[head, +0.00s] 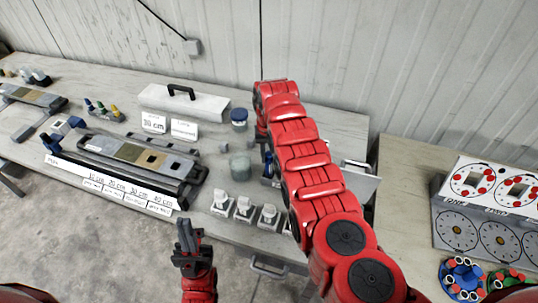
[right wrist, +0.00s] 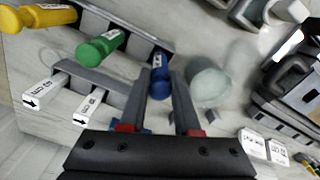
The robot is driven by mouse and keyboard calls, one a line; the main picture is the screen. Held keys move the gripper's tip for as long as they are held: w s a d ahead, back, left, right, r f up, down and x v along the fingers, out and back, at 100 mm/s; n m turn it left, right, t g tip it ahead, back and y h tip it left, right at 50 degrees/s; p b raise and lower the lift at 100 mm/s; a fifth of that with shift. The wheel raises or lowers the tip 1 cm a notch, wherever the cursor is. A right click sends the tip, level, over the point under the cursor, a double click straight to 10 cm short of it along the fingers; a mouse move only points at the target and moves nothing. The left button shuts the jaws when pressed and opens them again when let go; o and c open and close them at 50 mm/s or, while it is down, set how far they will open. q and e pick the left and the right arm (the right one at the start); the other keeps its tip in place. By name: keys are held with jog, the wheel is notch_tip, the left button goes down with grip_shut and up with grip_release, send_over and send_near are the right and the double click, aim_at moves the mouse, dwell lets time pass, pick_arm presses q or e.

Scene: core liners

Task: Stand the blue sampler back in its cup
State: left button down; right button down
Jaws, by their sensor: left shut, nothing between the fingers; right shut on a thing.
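The blue sampler (right wrist: 159,78) shows in the right wrist view between the fingers of my right gripper (right wrist: 164,98), which is shut on it. A grey rack (right wrist: 105,78) with green (right wrist: 101,47) and yellow (right wrist: 38,17) samplers is beside it. My left gripper (head: 186,228) is shut and empty, in front of the table.
A pale green-grey jar (right wrist: 208,84) stands close to the right of the right fingers. A long core tray (head: 130,152) lies left.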

jog(key=c, duration=0.5)
grip_release()
jog(key=shift+c, duration=0.2)
jog(key=shift+r+p, duration=0.8)
jog(key=shift+r, duration=0.5)
notch_tip(320, 180, up, 2)
jog(key=shift+r, duration=1.25)
